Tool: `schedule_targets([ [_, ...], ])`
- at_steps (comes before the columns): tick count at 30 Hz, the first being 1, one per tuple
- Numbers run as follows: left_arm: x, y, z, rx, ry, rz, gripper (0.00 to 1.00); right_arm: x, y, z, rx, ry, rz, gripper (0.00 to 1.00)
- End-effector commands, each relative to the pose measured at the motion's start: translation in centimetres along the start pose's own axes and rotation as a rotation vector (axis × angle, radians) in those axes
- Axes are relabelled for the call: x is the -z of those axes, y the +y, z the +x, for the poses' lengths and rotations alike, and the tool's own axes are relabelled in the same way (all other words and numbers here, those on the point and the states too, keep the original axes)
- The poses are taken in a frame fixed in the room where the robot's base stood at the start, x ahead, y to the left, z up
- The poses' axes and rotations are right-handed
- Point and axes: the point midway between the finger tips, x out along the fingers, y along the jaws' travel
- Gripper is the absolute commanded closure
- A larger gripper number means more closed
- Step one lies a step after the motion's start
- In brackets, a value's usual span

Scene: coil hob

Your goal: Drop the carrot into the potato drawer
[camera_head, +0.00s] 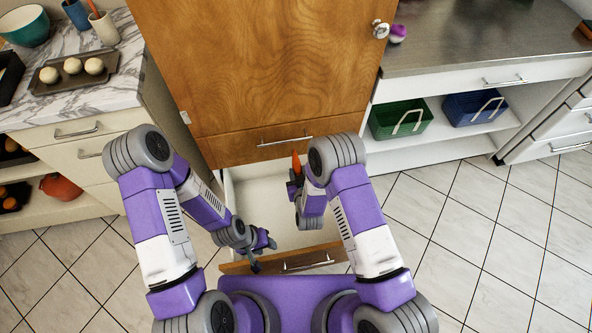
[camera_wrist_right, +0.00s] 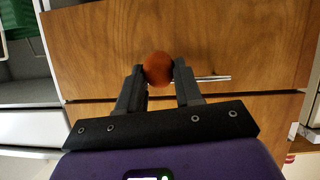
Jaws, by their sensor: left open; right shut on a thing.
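The orange carrot (camera_head: 296,161) is held by my right gripper (camera_head: 295,180), over the open drawer in the head view. In the right wrist view the round end of the carrot (camera_wrist_right: 158,68) shows between the fingertips of my right gripper (camera_wrist_right: 159,74). The drawer (camera_head: 258,198) is pulled out low on the wooden cabinet; its visible inside is white and bare. My right arm hides part of it, and I see no potatoes. My left gripper (camera_head: 264,250) is open near the drawer's wooden front (camera_head: 303,261); I cannot tell whether it touches.
The tall wooden cabinet (camera_head: 260,70) stands just behind the drawer. On the left is a marble counter (camera_head: 110,97) with a tray of pale balls (camera_head: 72,70). On the right, a shelf holds a green basket (camera_head: 400,118) and a blue basket (camera_head: 473,107). The tiled floor (camera_head: 480,220) at right is clear.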

Motion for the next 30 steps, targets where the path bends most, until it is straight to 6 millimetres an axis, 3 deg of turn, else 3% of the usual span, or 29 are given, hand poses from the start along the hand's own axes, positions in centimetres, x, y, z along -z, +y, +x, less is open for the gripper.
schedule_targets([
  [3, 0.0, -0.2, 0.5, 0.0, 0.0, 0.0, 0.57, -1.8, -0.9, 0.1, 0.008, 0.0, -0.001, 0.96],
  [11, 0.1, -0.5, 1.4, 0.0, 0.0, 0.0, 0.57, -3.4, -1.3, 0.6, 0.009, 0.001, -0.001, 0.96],
  [21, 0.2, -1.6, 4.2, 0.0, 0.0, 0.0, 0.57, -7.0, -1.6, 2.1, 0.009, 0.001, -0.001, 0.96],
  [30, 0.2, -1.7, 4.6, 0.0, 0.0, 0.0, 0.57, -7.6, -1.7, 2.4, 0.009, 0.002, -0.001, 0.96],
])
